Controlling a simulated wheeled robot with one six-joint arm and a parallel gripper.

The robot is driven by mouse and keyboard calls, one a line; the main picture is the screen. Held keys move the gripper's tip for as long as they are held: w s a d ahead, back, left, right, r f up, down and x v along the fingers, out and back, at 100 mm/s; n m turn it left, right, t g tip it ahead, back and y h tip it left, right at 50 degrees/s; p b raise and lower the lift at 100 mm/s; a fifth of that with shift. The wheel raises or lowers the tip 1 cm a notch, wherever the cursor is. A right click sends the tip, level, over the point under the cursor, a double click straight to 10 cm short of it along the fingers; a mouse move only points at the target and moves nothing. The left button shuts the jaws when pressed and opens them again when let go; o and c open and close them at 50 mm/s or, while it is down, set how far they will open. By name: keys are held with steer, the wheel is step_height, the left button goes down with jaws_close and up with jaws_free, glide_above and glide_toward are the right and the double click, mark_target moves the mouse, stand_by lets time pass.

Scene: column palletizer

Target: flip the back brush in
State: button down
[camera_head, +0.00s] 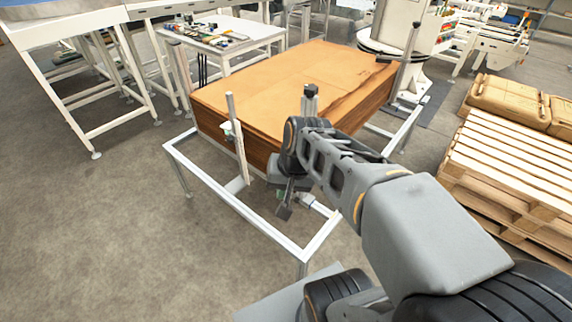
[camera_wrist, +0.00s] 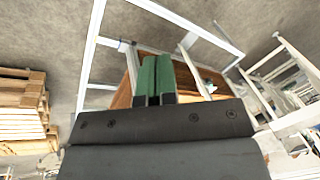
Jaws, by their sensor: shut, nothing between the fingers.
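In the head view my gripper (camera_head: 284,211) points down at the near side of the stack, inside the front part of the white metal frame (camera_head: 232,202). In the wrist view two green finger pads (camera_wrist: 156,78) lie side by side, closed with nothing between them. A small dark piece (camera_head: 384,59) sits by the back right post, at the stack's top edge. A small white and green piece (camera_head: 228,128) sits on the near left post (camera_head: 237,140). I cannot tell for certain which piece is the back brush. My arm hides the stack's near right corner.
A tall stack of brown sheets (camera_head: 290,85) stands within the frame and its upright posts. Wooden pallets (camera_head: 515,165) stand at right. A white table (camera_head: 225,40) with small items is behind at left. The floor (camera_head: 90,235) at left is clear.

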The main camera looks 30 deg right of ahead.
steer(key=w+d+f+m+y+b, duration=0.3)
steer(key=w+f+m+y+b, duration=0.15)
steer(key=f+m, duration=0.3)
steer(key=w+d+f+m+t+y+b, duration=0.1)
steer(key=w+d+m+t+y+b, duration=0.1)
steer(key=d+m, duration=0.5)
steer(key=w+d+f+m+t+y+b, duration=0.2)
steer(key=w+d+m+t+b, duration=0.3)
steer(key=d, duration=0.6)
steer(key=shift+f+m+t+y+b, duration=0.3)
steer(key=shift+m+t+y+b, duration=0.45)
steer(key=shift+m+t+y, duration=0.25)
steer(key=shift+w+a, duration=0.1)
steer(key=b+x, duration=0.1)
steer(key=x, duration=1.3)
steer(key=shift+f+b, duration=0.25)
steer(key=shift+b, duration=0.05)
steer(key=shift+h, duration=0.25)
